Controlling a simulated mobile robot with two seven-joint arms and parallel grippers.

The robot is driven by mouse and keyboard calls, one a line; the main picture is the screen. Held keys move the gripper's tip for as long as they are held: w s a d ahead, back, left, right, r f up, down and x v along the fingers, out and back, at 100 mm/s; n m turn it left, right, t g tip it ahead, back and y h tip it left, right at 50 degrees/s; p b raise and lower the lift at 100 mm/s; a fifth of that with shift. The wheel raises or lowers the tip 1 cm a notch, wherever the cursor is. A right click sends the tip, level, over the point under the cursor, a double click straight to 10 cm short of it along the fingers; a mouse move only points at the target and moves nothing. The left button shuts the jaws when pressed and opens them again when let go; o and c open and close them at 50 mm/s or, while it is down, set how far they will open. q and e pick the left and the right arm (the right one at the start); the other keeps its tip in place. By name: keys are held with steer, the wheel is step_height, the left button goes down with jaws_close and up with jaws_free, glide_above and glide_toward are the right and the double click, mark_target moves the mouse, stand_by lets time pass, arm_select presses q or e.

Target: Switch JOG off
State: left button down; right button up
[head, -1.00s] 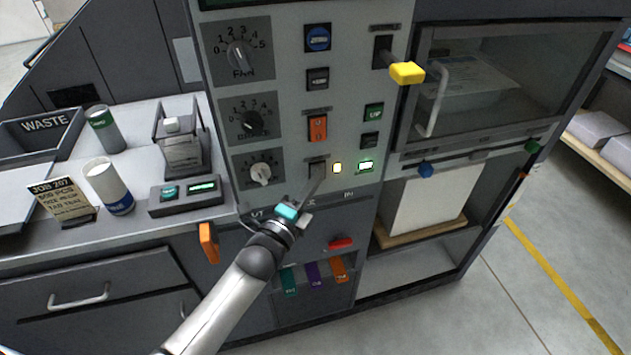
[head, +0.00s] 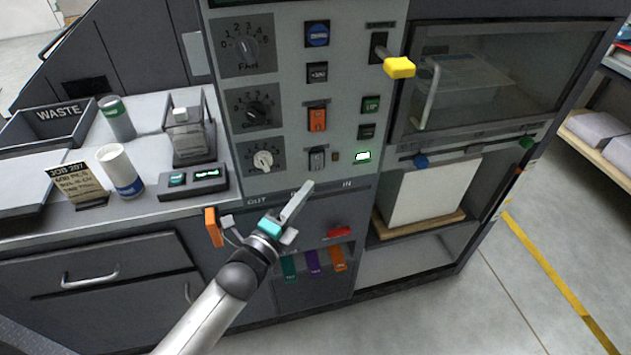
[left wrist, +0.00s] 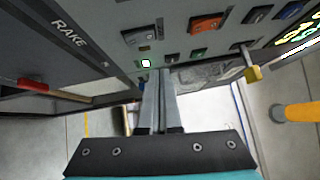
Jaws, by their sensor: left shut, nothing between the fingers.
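A small grey rocker switch (head: 316,160) sits low on the control panel, below the orange rocker; I take it for JOG, but its label is too small to read. It also shows in the left wrist view (left wrist: 138,36). The small lamp (head: 335,156) beside it is dark. My left gripper (head: 301,197) is shut and empty, its fingertips below the switch and apart from it. In the left wrist view the closed fingers (left wrist: 160,95) point toward the panel's lower edge. My right gripper is not in view.
An orange rocker (head: 317,119) sits above the switch. A lit green-white indicator (head: 363,156) is to its right. Three dials, including the lowest (head: 263,160), are on the left. A yellow-knobbed lever (head: 399,67) sticks out at upper right. Floor in front is clear.

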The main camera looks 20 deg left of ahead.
arm_select(q)
steer(key=v, duration=0.2)
steer(key=r+v, duration=0.1)
steer(key=v, duration=0.1)
steer(key=shift+s+d, duration=0.1)
steer(key=shift+s, duration=0.35)
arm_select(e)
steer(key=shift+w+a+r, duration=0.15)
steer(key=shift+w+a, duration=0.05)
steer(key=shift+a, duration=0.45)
arm_select(q)
steer(key=shift+f, duration=0.15)
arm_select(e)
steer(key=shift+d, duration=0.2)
